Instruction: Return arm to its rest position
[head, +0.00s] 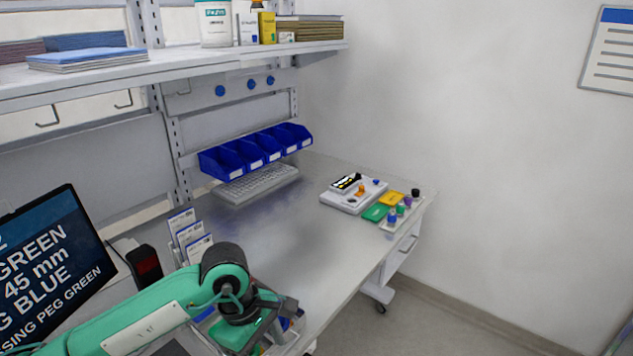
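My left arm, teal with a dark wrist joint, comes in from the lower left and reaches over the front edge of the workbench (285,238). My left gripper (262,318) is at the bottom, below the wrist, over or beside a cluster of parts with blue and orange pieces. The wrist and arm links cover much of it, and its fingertips cannot be made out. I cannot tell whether it holds anything. My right gripper is not in view.
A monitor (50,265) stands at the left, near a card rack (190,240). Blue bins (255,150) hang above a keyboard (258,184). A light grey fixture (355,196) and small coloured parts (400,208) sit at the far right end. The bench middle is clear.

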